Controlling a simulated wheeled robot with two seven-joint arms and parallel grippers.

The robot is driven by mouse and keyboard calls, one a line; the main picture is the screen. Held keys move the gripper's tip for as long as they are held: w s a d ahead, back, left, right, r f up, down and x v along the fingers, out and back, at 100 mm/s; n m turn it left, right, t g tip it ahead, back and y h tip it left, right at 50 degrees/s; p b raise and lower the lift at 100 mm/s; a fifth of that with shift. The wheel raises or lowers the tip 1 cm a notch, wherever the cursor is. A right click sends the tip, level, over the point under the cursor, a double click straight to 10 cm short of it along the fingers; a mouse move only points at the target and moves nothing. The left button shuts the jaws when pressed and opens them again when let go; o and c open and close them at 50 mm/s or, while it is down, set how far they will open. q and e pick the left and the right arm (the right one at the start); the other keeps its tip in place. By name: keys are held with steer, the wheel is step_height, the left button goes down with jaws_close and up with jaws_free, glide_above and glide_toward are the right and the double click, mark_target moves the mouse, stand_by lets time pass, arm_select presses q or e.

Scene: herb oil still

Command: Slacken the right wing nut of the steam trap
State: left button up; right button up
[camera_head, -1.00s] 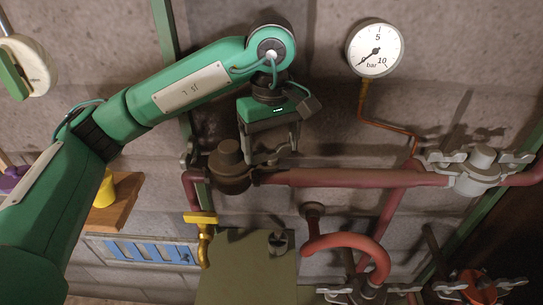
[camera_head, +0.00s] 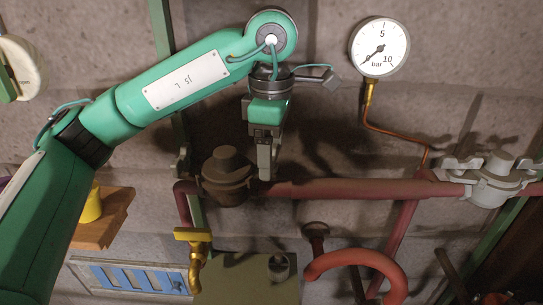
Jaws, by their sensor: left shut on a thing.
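A dark brown, domed pipe fitting (camera_head: 226,178) sits on the red pipe left of centre. A wing nut (camera_head: 181,162) shows on its left side. My left gripper (camera_head: 265,172) points down at the fitting's right side, its fingers seen nearly edge-on. It is shut on the right wing nut, which is mostly hidden by the fingers. My right gripper is out of view. Which fitting is the steam trap is not labelled.
A similar pale grey fitting (camera_head: 490,180) with wing nuts is at the right. A pressure gauge (camera_head: 379,47) hangs above on a copper tube. A yellow-handled valve (camera_head: 194,236), an olive box (camera_head: 245,278) and a curved red pipe (camera_head: 360,257) lie below.

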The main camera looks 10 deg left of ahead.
arm_select(q)
steer(key=shift+n+b, duration=0.45)
steer(key=shift+n, duration=0.75)
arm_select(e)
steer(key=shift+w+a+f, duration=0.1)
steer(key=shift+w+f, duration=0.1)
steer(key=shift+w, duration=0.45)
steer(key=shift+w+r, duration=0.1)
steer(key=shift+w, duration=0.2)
arm_select(q)
steer(key=o, duration=0.7)
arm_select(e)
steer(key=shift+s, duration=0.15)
